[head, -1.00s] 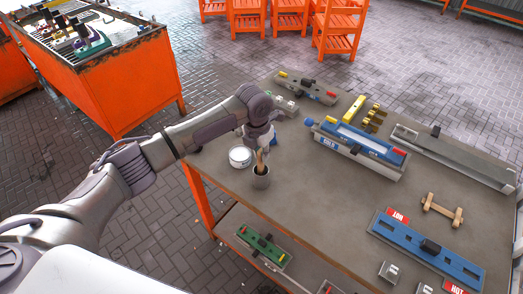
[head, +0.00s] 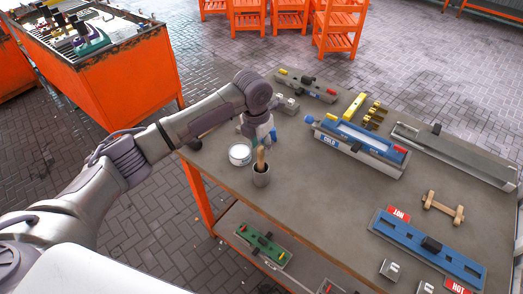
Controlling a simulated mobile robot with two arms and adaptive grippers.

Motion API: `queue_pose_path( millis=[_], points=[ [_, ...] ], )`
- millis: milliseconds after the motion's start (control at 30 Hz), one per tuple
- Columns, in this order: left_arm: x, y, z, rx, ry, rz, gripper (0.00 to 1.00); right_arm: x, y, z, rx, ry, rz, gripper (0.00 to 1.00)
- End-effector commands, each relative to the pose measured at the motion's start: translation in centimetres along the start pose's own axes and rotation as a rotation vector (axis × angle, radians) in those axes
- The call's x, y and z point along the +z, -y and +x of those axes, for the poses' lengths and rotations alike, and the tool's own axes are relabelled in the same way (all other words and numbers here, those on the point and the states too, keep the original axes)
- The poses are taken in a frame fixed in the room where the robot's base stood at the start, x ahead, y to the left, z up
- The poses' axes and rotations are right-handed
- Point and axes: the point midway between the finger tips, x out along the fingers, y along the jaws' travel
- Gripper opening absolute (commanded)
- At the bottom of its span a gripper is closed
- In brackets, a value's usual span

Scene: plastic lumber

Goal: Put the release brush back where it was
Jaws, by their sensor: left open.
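The release brush (head: 261,158) stands in a small grey cup (head: 261,177) near the front left edge of the workbench. Its wooden handle points up and its lower end is hidden inside the cup. My left gripper (head: 264,141) is open and empty, just behind the brush handle and apart from it as far as I can tell. Its fingers are small and hard to make out. My right gripper is not in view.
A white tub (head: 240,154) stands left of the cup. A blue COLD mould (head: 358,142), yellow bar (head: 354,106), wooden piece (head: 443,208) and blue mould with HOT labels (head: 427,247) lie on the workbench (head: 325,205). The bench middle is clear.

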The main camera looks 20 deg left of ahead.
Motion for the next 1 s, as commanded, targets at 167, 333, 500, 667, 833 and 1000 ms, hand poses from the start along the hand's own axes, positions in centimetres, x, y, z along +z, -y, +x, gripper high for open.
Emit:
queue_pose_path(
  millis=[167,333,500,667,833,1000],
  points=[
    [0.1,-0.1,-3.9,0.001,0.006,0.001,0.41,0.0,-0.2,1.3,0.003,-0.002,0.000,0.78],
    [0.1,0.0,-7.1,0.001,0.004,0.000,0.41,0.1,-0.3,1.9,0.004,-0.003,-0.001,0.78],
    [0.1,0.0,-8.8,0.000,0.002,0.000,0.41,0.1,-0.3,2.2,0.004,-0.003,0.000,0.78],
    [0.0,0.0,-9.3,0.000,0.000,0.000,0.41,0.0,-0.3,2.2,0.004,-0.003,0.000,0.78],
    [0.0,0.0,-9.3,0.000,0.000,0.000,0.41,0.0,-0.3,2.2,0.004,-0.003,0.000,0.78],
    [0.0,0.0,-9.2,0.000,0.000,0.000,0.41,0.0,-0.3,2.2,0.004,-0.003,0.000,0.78]
  ],
)
